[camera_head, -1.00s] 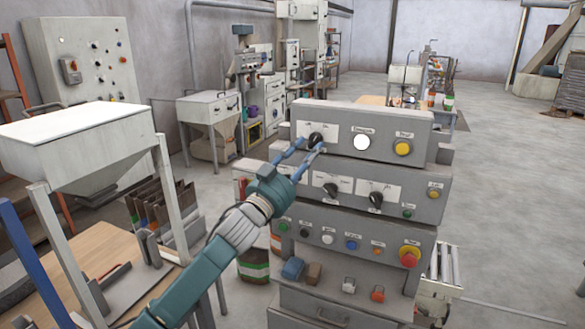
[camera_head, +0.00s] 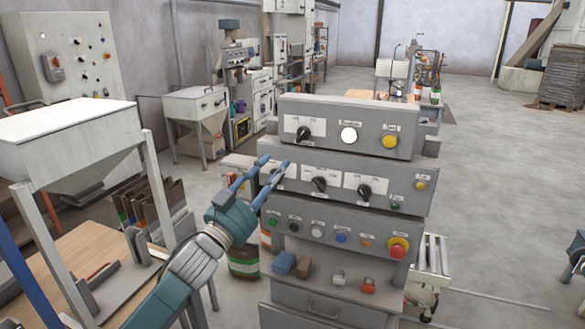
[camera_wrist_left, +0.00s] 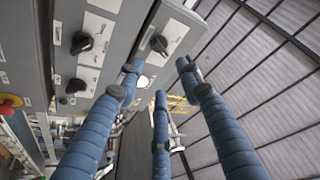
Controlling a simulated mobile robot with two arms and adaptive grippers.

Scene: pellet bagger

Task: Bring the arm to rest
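My left gripper (camera_head: 274,166) is in front of the left edge of the grey control panel (camera_head: 418,192). Its blue fingers are spread apart with nothing between them. It is below and left of the black top knob (camera_head: 304,133), apart from it. In the left wrist view the fingers (camera_wrist_left: 160,95) are also spread, and black knobs (camera_wrist_left: 159,45) on the panel show beyond them. Two more black knobs, one of them the middle knob (camera_head: 319,185), are on the middle tier. My right gripper is not in view.
A white hopper (camera_head: 70,130) on legs stands at the left over a wooden table (camera_head: 60,265). The panel's lower tier has several buttons, including a red one (camera_head: 398,246). A roller conveyor (camera_head: 432,260) is right of the panel. The floor at the right is open.

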